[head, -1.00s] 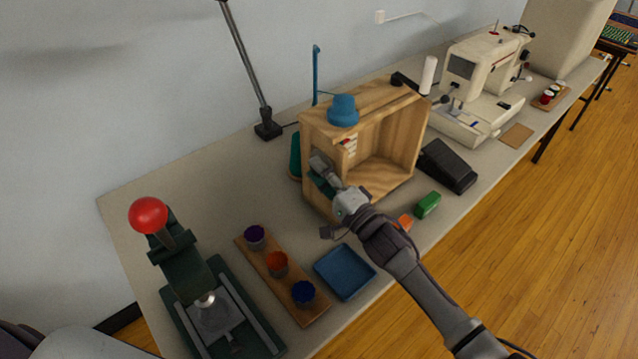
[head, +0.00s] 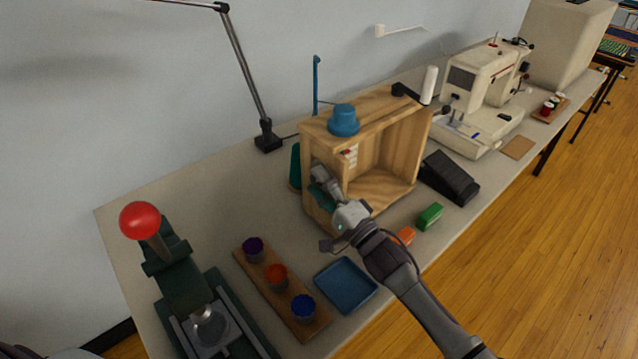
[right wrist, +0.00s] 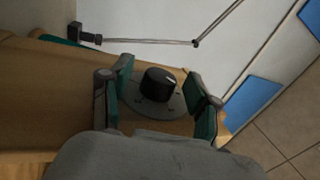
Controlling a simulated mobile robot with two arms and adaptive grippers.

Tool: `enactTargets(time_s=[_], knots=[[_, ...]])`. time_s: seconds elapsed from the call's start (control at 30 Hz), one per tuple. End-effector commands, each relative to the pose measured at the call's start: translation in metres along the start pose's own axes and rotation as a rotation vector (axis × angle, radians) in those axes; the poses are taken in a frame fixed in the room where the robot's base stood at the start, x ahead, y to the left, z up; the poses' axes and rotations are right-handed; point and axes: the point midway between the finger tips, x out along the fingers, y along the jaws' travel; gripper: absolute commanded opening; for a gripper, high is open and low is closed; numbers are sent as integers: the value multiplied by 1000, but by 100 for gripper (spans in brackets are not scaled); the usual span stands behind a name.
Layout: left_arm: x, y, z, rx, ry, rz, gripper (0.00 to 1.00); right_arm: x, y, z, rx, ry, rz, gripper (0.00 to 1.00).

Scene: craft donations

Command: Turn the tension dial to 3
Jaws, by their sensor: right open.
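The tension dial (right wrist: 159,84) is a round black knob with a pale pointer line, on a grey round plate (right wrist: 172,107) fixed to a wooden panel. The number marks are too small to read. My right gripper (right wrist: 160,96) is open, with one finger on each side of the knob; I cannot tell whether they touch it. In the head view my right gripper (head: 320,183) is at the left front of the wooden box (head: 413,152) and hides the dial. My left gripper is not in view.
A blue spool-shaped piece (head: 343,121) sits on the box. In front are a blue tray (head: 346,287), an orange block (head: 404,236), a green block (head: 430,216) and a black pedal (head: 450,178). A red-knobbed press (head: 175,270) and cups on a board (head: 312,329) stand left.

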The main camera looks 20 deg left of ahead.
Motion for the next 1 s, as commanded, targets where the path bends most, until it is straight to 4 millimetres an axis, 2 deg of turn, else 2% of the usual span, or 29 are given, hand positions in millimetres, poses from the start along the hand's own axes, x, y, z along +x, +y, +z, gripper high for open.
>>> enactTargets(time_s=[0.17,0.4,0.6,0.8,1.0], knots=[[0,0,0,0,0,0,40,-18,1,-1,0,1,2,61],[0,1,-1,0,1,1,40,-70,2,0,0,1,5,61],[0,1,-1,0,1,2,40,-104,1,0,0,0,3,61],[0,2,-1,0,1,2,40,-119,1,0,0,0,1,61],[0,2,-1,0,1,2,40,-120,1,0,0,0,1,61]])
